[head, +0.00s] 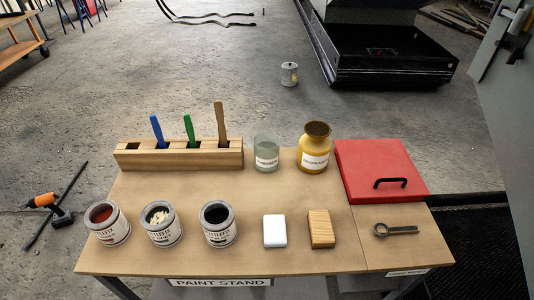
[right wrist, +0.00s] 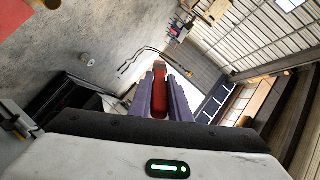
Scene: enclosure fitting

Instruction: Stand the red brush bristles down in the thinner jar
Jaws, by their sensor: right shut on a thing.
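My right gripper (right wrist: 160,82) shows only in the right wrist view. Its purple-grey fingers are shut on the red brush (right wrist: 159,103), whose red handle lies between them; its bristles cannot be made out. A greenish glass jar (head: 266,146) and a yellow-brown jar (head: 314,143) stand at the back of the table, both open and labelled. My left gripper is in neither view.
A wooden rack (head: 180,160) holds blue, green and tan handles; its leftmost slot is empty. Cans with red (head: 106,228), pale (head: 161,230) and black (head: 218,230) contents stand in front. A white block (head: 275,231), wooden block (head: 321,229), red lidded box (head: 375,165) and key-like tool (head: 397,230) lie right.

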